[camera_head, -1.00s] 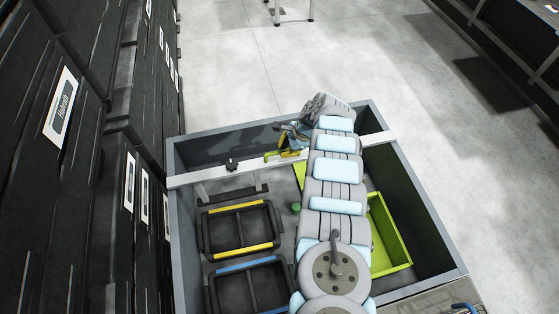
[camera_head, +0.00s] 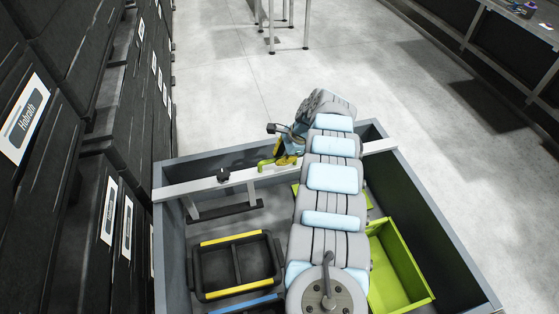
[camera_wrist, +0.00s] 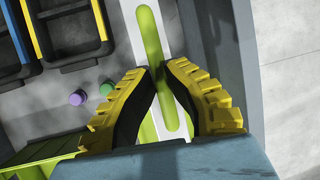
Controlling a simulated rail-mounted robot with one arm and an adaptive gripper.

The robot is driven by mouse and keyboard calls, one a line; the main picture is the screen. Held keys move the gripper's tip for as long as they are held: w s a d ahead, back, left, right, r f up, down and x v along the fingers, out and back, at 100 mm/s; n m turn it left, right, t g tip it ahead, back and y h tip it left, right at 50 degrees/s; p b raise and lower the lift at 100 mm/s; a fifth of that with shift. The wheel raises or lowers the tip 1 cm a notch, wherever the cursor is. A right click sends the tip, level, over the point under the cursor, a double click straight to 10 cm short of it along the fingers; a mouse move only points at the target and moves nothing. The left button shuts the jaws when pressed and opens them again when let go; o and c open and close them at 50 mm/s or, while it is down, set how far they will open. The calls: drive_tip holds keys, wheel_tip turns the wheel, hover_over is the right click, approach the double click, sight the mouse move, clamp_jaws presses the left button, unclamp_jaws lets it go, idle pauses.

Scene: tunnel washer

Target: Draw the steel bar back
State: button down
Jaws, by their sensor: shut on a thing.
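The steel bar (camera_head: 200,187) is a pale flat bar lying across the grey bin, near its far wall. My gripper (camera_head: 288,158) is at the handle, partly hidden by my arm. In the wrist view my gripper's yellow, black-lined fingers (camera_wrist: 158,72) are on both sides of the green handle (camera_wrist: 150,35) and shut on it. The bar (camera_wrist: 166,22) runs pale beneath and alongside the handle.
The grey bin's wall (camera_head: 168,245) surrounds a black tray with a yellow edge (camera_head: 238,239) and a lime-green box (camera_head: 400,270). Dark cabinets (camera_head: 90,200) stand close at left. Open floor lies beyond.

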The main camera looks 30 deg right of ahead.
drive_tip(key=shift+w+d+f, duration=0.1)
drive_tip(key=shift+w+f, duration=0.1)
drive_tip(key=shift+f, duration=0.05)
drive_tip(key=shift+w+r, duration=0.1)
idle(0.4)
drive_tip(key=c, duration=1)
unclamp_jaws()
drive_tip(key=shift+c, duration=0.2)
drive_tip(key=shift+r, duration=0.15)
drive_tip(key=shift+d+r, duration=0.2)
drive_tip(key=shift+r, duration=0.35)
drive_tip(key=v, duration=1)
drive_tip(key=shift+s+r, duration=0.25)
